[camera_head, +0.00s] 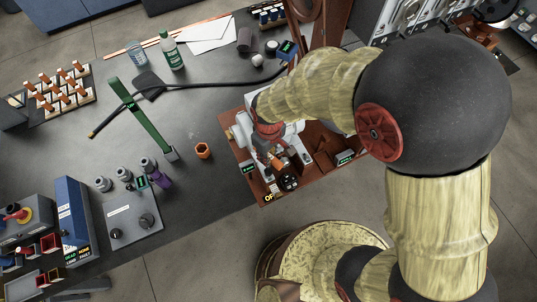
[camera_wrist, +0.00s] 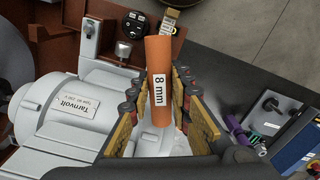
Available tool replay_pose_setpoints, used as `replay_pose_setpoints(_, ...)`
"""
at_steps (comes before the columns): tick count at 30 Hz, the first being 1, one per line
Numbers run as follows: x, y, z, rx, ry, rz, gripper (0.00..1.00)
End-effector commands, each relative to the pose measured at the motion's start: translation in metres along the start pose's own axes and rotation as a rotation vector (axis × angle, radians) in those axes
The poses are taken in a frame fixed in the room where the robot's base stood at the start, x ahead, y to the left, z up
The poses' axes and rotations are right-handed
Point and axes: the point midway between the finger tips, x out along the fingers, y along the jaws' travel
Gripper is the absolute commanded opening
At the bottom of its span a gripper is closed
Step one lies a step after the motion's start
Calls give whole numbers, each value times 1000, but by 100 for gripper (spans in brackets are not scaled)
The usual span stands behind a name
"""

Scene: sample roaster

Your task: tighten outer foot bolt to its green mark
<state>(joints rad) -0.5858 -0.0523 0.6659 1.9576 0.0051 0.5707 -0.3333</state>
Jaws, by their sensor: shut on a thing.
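My gripper (camera_wrist: 160,88) is shut on an orange 8 mm driver (camera_wrist: 161,75), whose handle stands between the two fingers. A white motor labelled Tarnvolt (camera_wrist: 75,112) lies just left of the fingers. In the head view my gripper (camera_head: 272,140) is over the red-brown machine base (camera_head: 245,175), and a bit of orange (camera_head: 278,163) shows below it. The motor (camera_head: 241,131) is partly covered by my wrist. I cannot make out the outer foot bolt or its green mark in either view.
A silver knob-like part (camera_wrist: 123,48) and a round black dial (camera_wrist: 134,23) stand beyond the motor. The bench middle is mostly clear.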

Motion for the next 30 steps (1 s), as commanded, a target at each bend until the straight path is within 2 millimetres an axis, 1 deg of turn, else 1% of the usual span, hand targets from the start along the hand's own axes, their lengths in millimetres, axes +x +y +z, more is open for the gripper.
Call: replay_pose_setpoints(30, 22, 0, 0, 1, 0, 0, 0)
